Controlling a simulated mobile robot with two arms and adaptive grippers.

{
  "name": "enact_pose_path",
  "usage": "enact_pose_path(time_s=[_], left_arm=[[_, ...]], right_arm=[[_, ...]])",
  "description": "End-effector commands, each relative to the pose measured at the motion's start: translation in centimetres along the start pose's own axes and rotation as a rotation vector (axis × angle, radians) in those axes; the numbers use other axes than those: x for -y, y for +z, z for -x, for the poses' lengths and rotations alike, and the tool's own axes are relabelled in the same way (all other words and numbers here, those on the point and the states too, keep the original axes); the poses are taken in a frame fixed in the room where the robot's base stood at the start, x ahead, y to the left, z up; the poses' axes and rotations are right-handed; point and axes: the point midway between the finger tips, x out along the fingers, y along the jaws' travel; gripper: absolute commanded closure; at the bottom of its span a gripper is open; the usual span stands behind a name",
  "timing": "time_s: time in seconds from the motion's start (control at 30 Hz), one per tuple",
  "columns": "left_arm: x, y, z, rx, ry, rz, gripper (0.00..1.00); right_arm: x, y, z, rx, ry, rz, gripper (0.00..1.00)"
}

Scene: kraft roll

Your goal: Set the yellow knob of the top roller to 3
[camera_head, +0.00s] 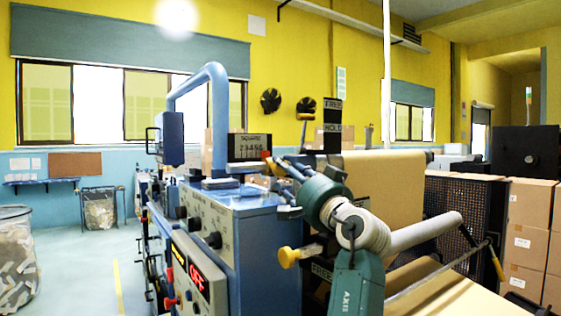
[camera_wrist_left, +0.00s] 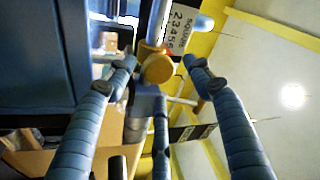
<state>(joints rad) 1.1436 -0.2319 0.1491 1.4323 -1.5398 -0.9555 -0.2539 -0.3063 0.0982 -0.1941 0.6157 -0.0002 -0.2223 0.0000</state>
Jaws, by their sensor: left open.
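My left gripper (camera_head: 284,183) has its fingers spread beside the upper part of the blue machine (camera_head: 270,240). In the left wrist view, a round yellow knob (camera_wrist_left: 155,66) shows between the tips of the open fingers. I cannot tell whether any finger touches it. A plate marked SQUARED with a row of digits (camera_wrist_left: 180,28) stands just behind the knob. The same plate (camera_head: 248,147) shows in the head view; its pointer setting is not readable. Another yellow knob (camera_head: 289,257) sits lower on the machine's side. My right gripper is not in view.
A FREE/HOLD sign (camera_head: 332,122) stands near the brown paper web (camera_head: 388,185). A blue curved pipe (camera_head: 205,82) rises over the machine. Cardboard boxes (camera_head: 528,230) are stacked at the right. A mesh bin (camera_head: 18,260) stands at the left, with open floor beside it.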

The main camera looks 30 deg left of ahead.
Motion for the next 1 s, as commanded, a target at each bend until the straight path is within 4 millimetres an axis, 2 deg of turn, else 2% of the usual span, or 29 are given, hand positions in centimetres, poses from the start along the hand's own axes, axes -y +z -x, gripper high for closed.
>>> enact_pose_path(time_s=[0.03,0.1,0.23,0.4,0.6,0.67,0.87,0.9,1.0], left_arm=[[0.3,-0.2,-1.1,0.003,0.0,-0.002,0.48],[0.2,-0.2,-2.1,0.001,0.0,-0.002,0.48],[0.1,-0.1,-3.4,0.002,0.0,0.0,0.48],[-0.1,0.0,-4.0,-0.001,0.002,0.001,0.48],[-0.1,0.1,-4.0,0.0,0.001,0.001,0.48],[-0.1,0.1,-4.0,0.0,0.001,0.001,0.56],[-0.1,0.1,-4.0,0.0,0.001,0.001,0.96],[-0.1,0.1,-4.0,0.0,0.001,0.001,1.0],[-0.1,0.1,-4.0,0.001,0.001,0.001,1.0]], right_arm=[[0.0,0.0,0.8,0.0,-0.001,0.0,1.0],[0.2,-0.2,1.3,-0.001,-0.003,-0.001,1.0],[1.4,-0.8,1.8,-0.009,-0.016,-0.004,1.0],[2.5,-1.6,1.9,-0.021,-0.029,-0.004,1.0],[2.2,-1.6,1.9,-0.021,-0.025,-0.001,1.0],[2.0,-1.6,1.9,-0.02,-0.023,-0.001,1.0],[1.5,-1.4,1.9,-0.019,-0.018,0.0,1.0],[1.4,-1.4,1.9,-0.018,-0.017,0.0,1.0],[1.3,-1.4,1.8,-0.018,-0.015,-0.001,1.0]])
